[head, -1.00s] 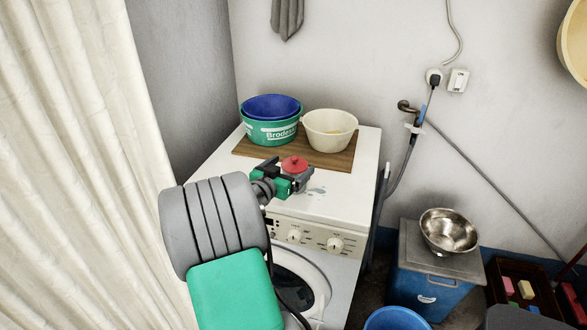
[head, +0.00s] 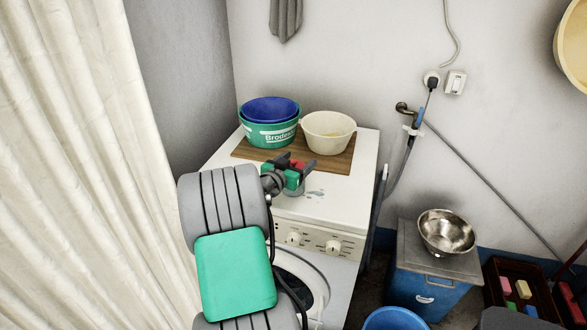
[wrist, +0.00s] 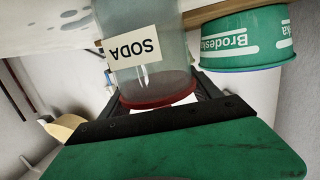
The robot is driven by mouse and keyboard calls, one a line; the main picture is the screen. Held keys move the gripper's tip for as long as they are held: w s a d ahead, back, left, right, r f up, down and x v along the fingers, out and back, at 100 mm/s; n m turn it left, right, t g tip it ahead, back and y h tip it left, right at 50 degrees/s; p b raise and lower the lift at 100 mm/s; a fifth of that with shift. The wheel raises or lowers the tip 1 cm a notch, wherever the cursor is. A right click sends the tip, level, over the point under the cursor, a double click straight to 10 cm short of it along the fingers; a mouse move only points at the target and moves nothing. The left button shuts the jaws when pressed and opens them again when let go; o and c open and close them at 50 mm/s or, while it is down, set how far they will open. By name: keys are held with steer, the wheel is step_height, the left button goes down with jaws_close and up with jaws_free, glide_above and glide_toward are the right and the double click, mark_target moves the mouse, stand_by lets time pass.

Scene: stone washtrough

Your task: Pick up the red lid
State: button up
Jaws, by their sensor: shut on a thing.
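The red lid (head: 298,164) shows as a small patch between the fingers of my gripper (head: 294,167), over the washing machine top. In the wrist view, which is upside down, the lid (wrist: 158,101) sits on a clear jar (wrist: 150,75) with a white label reading SODA. My gripper is shut on the lid, with a dark finger on either side of it. The jar appears upright on the white machine top. In the head view my gripper hides most of the jar and part of the lid.
A green tub (head: 268,138) with a blue basin (head: 270,108) in it and a cream bowl (head: 327,134) stand on a wooden board (head: 338,164) behind my gripper. The white washing machine top (head: 366,150) is clear to the right. A cream curtain (head: 90,180) hangs at left.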

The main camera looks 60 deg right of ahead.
steer(key=c, duration=0.6)
steer(key=shift+c, duration=0.2)
